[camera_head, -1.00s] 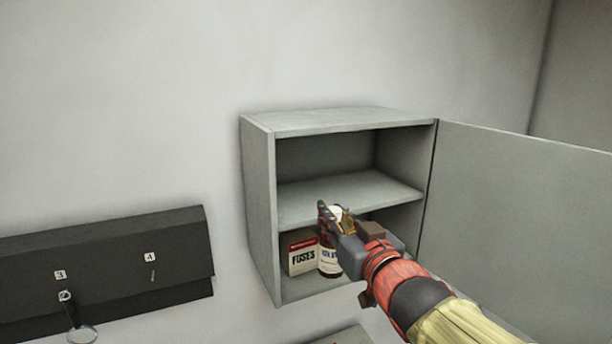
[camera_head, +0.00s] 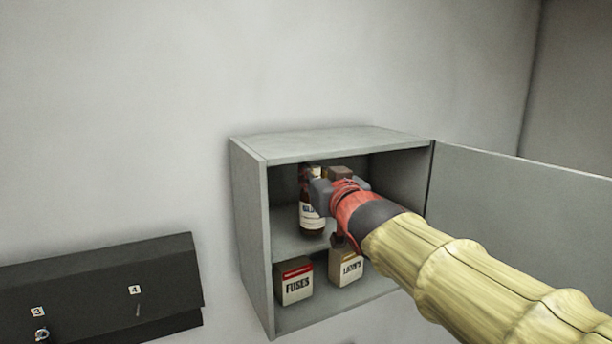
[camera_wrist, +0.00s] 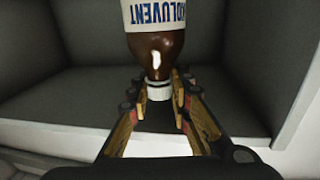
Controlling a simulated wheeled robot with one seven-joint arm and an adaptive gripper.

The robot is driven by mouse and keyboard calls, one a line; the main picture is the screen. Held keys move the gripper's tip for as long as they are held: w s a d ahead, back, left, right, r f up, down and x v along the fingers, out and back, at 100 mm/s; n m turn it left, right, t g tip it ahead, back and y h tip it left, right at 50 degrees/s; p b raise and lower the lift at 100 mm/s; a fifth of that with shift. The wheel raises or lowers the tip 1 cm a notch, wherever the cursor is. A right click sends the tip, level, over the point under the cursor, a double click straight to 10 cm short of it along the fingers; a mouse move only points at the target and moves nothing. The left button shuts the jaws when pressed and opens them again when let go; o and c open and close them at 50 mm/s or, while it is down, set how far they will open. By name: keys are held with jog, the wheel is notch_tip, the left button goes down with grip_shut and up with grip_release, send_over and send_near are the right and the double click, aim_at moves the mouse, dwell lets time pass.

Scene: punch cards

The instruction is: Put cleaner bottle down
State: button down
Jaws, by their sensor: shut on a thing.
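The cleaner bottle (camera_head: 311,215) is brown with a white label and a white cap. It is upright inside the upper compartment of the grey wall cabinet (camera_head: 250,215), toward the left side. My gripper (camera_head: 314,178) is shut on the bottle's top. In the wrist view, my gripper's fingers (camera_wrist: 160,100) sit on both sides of the white cap, and the bottle (camera_wrist: 158,50) appears inverted with its label partly cut off. The bottle's base looks on or just above the middle shelf (camera_head: 290,243); I cannot tell if it touches.
A fuses box (camera_head: 296,284) and another labelled box (camera_head: 346,267) stand in the lower compartment. The cabinet door (camera_head: 520,205) is open to the right. A dark panel with numbered hooks (camera_head: 100,285) hangs at lower left.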

jog(key=shift+x, duration=1.2)
jog(key=shift+w+a+f, duration=0.15)
jog(key=shift+w+f, duration=0.25)
jog(key=shift+w, duration=0.2)
jog(key=shift+w+a+f, duration=0.15)
jog(key=shift+w+f, duration=0.25)
jog(key=shift+w, duration=0.25)
jog(key=c, duration=1.6)
grip_release()
jog(key=shift+p, duration=0.3)
jog(key=shift+r, duration=0.1)
